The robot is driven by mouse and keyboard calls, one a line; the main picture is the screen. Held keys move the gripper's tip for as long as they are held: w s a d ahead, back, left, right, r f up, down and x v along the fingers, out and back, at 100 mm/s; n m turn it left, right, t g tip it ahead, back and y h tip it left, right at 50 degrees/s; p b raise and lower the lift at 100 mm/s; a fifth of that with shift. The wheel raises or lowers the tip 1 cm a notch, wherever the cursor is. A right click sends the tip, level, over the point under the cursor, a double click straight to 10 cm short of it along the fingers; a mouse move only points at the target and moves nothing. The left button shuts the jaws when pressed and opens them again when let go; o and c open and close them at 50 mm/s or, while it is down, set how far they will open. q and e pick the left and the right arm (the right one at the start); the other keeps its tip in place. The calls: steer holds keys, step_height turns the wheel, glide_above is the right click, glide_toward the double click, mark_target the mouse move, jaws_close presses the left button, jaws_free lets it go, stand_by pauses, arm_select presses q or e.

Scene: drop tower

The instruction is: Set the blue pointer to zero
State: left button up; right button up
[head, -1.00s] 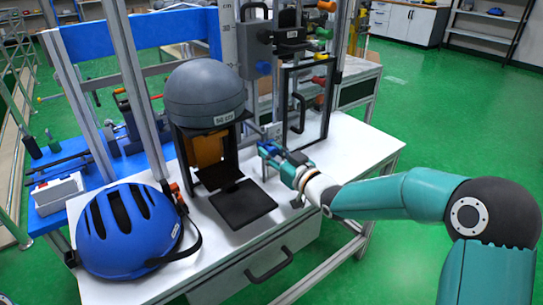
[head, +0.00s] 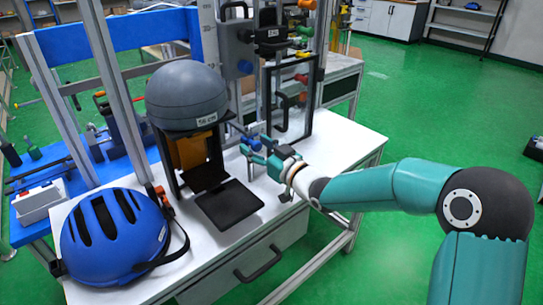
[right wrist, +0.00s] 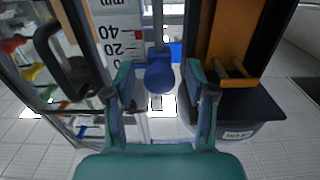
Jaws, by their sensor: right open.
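The blue pointer (head: 250,143) is a small blue knob low on the drop tower, right of the headform stand. In the right wrist view the blue pointer (right wrist: 160,76) lies between my spread fingers, in front of a dark upright rod. A white mm scale (right wrist: 108,35) with the marks 40 and 20 stands beside it. I cannot tell which mark the pointer is level with. My right gripper (head: 255,149) is open at the pointer; its fingers (right wrist: 160,98) stand apart on both sides with gaps to the knob. My left gripper is not in view.
A grey headform (head: 187,90) sits on a black stand close left of the gripper. A clear guard door with a black handle (head: 283,110) is behind. A blue helmet (head: 112,235) lies at the bench's left front. The white bench top (head: 335,150) is free at right.

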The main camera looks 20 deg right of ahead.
steer(key=v, duration=1.1)
steer(key=shift+s, duration=0.2)
